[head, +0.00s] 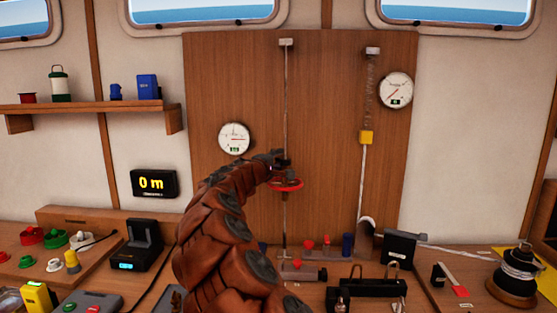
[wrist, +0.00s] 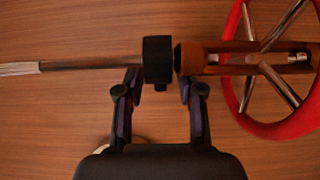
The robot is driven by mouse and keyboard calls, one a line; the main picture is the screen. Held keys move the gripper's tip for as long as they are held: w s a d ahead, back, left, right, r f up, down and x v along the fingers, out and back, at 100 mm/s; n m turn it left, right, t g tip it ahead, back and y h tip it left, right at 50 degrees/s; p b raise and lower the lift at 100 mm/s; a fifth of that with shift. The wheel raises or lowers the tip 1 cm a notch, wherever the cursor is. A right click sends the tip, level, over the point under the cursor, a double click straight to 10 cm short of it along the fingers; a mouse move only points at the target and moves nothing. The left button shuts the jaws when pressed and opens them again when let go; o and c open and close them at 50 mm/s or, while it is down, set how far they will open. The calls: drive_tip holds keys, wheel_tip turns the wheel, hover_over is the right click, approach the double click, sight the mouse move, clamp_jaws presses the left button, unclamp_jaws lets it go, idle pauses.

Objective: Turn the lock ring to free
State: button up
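A black collar (wrist: 158,62), which looks like the lock ring, sits around a thin rod (wrist: 95,62) in the wrist view. Beside it on the same line is a brown hub (wrist: 205,58) with a red spoked wheel (wrist: 232,95). In the head view the red wheel (head: 288,185) hangs level on the vertical line, just below my gripper (head: 280,161). In the wrist view my gripper (wrist: 161,82) has its fingers apart, one on each side of the collar, with gaps showing. The fingertips are close to the rod. Whether they touch the hub is unclear.
A wooden board (head: 330,120) stands behind the line, with a round gauge (head: 234,138) on the left and another (head: 396,90) on the right. Black fixtures (head: 380,289) and a winch (head: 515,275) stand on the bench.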

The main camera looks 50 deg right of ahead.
sight(283, 161)
drive_tip(key=shift+c, duration=0.4)
clamp_jaws()
drive_tip(key=shift+s+a+f+n+t+b, duration=0.15)
drive_tip(key=shift+n+t+b, duration=0.2)
drive_tip(key=shift+b, duration=0.4)
drive_tip(key=n+t+y+b, duration=0.1)
drive_tip(key=t+b, duration=0.1)
drive_tip(key=b, duration=0.1)
drive_tip(key=shift+a+f, duration=0.1)
drive_tip(key=shift+f, duration=0.1)
drive_tip(key=shift+s+a+r+n+t+y+p, duration=0.15)
drive_tip(key=shift+s+a+n+t+y+p, duration=0.35)
drive_tip(key=shift+n+t+y+p, duration=1.85)
drive_tip(key=shift+s+a+r+n+t+y+p, duration=0.15)
drive_tip(key=shift+s+a+n+t+y+p, duration=0.45)
drive_tip(key=shift+n+y, duration=3.25)
drive_tip(key=shift+s+a+r+n+t+y+p, duration=0.2)
drive_tip(key=shift+a+n+t+y+p, duration=0.3)
drive_tip(key=shift+n+t+y+p, duration=2.55)
drive_tip(key=m+g+y+b, duration=0.2)
drive_tip(key=y, duration=0.1)
drive_tip(key=shift+s+f+g+b, duration=0.1)
drive_tip(key=shift+g+b, duration=0.15)
drive_tip(key=shift+b, duration=0.1)
